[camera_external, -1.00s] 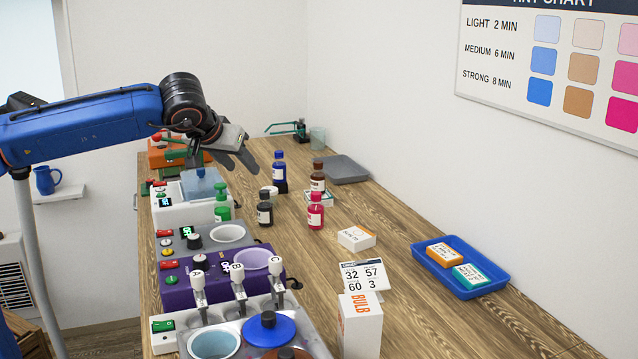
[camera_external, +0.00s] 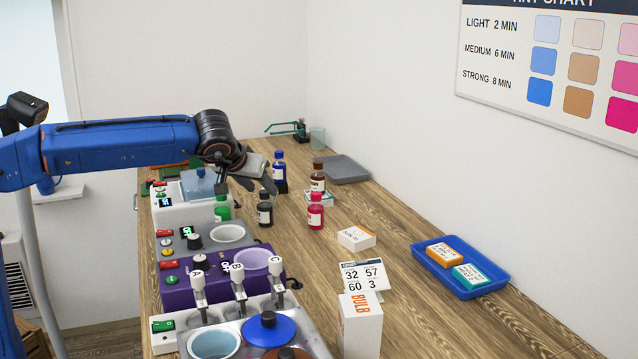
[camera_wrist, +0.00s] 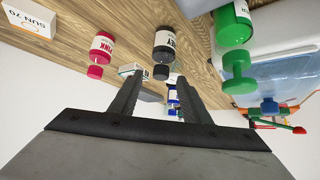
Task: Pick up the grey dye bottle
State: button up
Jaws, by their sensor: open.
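The grey dye bottle (camera_external: 265,211) is dark with a dark cap and a pale label, and stands upright on the wooden bench. In the wrist view, which is upside down, the grey bottle (camera_wrist: 166,42) shows its label, and its cap appears between the two fingertips. My gripper (camera_external: 260,184) is open and empty, just above the bottle's cap and close to it in the external view. The open fingers also show in the wrist view (camera_wrist: 158,88). I cannot tell the exact gap to the bottle.
A green bottle (camera_external: 222,211) stands left of the grey one, a pink bottle (camera_external: 315,214) right, and blue (camera_external: 280,176) and brown (camera_external: 317,180) bottles behind. Machines with a grey pot (camera_external: 227,233) line the left.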

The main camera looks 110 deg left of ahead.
aim_at(263, 192)
jog(key=x, duration=0.4)
jog(key=shift+f, duration=0.25)
grip_shut()
jog(key=shift+r, duration=0.1)
